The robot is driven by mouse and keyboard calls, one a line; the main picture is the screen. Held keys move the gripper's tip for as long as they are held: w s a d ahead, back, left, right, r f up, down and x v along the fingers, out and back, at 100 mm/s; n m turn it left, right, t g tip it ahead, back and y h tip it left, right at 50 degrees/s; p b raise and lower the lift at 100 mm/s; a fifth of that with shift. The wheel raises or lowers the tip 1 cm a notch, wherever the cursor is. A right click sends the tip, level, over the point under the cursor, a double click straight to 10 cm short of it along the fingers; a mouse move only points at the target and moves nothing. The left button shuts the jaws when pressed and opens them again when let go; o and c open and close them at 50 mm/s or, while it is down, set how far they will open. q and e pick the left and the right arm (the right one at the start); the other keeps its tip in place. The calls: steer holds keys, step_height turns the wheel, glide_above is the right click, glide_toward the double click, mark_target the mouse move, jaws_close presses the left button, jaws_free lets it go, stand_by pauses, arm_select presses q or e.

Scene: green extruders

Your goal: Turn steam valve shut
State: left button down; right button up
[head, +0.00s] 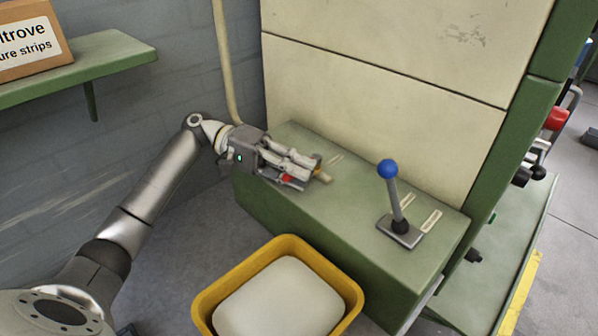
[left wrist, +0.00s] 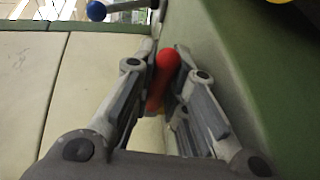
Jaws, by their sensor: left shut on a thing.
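The steam valve shows as a red handle (head: 288,178) and a brass-coloured part (head: 325,177) on the left part of the green machine ledge. My left gripper (head: 311,173) reaches in from the left, low over that ledge, with its fingers around the red handle. In the left wrist view the red handle (left wrist: 162,72) sits between the two fingers, its rounded end showing, and the gripper is shut on it. The fingers hide most of the valve body. My right gripper is in neither view.
A lever with a blue knob (head: 388,169) stands on the ledge (head: 340,215), right of the valve. A yellow bin (head: 207,297) with a pale block is below in front. A cream panel (head: 390,110) rises behind. A green shelf (head: 115,50) with a box (head: 35,40) is at upper left.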

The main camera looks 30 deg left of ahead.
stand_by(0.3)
arm_select(q)
steer(key=c, duration=1.7)
jaws_free()
steer(key=a+r, duration=0.2)
steer(key=a, duration=0.9)
steer(key=shift+s+a, duration=0.35)
steer(key=shift+a, duration=0.05)
